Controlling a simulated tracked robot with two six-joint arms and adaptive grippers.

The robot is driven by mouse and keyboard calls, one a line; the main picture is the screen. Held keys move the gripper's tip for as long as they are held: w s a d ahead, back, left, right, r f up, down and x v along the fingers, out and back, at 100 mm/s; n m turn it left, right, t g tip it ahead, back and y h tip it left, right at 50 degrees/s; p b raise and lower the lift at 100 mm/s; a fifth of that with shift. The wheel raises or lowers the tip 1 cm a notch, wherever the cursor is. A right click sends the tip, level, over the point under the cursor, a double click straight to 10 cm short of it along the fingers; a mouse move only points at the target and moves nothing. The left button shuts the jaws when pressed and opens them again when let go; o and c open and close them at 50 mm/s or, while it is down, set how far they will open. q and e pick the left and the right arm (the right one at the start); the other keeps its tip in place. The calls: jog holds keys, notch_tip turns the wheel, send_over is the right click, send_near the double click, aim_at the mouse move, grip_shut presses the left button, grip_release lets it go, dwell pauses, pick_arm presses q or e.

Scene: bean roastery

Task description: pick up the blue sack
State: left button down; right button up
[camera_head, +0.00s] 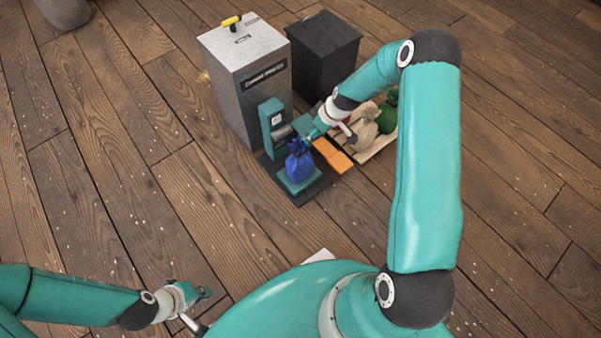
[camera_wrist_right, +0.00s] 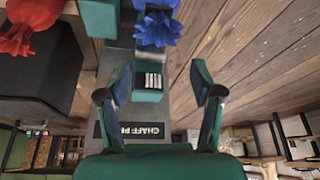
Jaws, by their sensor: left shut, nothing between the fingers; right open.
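The blue sack (camera_head: 299,168) stands upright on a teal plate (camera_head: 312,181) in front of the grey machine, its gathered neck up. My right gripper (camera_head: 303,134) is at the sack's upper right, partly hidden by its own wrist. In the right wrist view, its two fingers (camera_wrist_right: 160,82) are spread with nothing between them, and the blue sack (camera_wrist_right: 157,28) shows beyond the tips at the top edge. My left gripper (camera_head: 207,293) is shut and empty, low over the floor at the lower left, far from the sack.
The grey machine (camera_head: 243,75) stands behind the sack, with a dark bin (camera_head: 325,50) beside it. Orange pads (camera_head: 333,154) lie right of the plate. A tray (camera_head: 372,155) holds a tan sack (camera_head: 364,130) and a green sack (camera_head: 387,115). A red sack (camera_wrist_right: 25,25) shows in the wrist view. The left floor is clear.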

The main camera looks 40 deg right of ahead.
aim_at(301, 146)
jog(key=x, duration=0.4)
jog(key=b+x, duration=0.1)
jog(key=x, duration=0.2)
jog(key=b+x, duration=0.1)
jog(key=x, duration=0.3)
jog(key=shift+w+d+f, duration=0.15)
jog(key=shift+d+f, duration=0.1)
jog(key=shift+f, duration=0.05)
jog(key=shift+b+x, duration=1.05)
jog(key=shift+x, duration=1.6)
jog(key=shift+a, duration=0.1)
grip_shut()
jog(key=shift+r, duration=0.1)
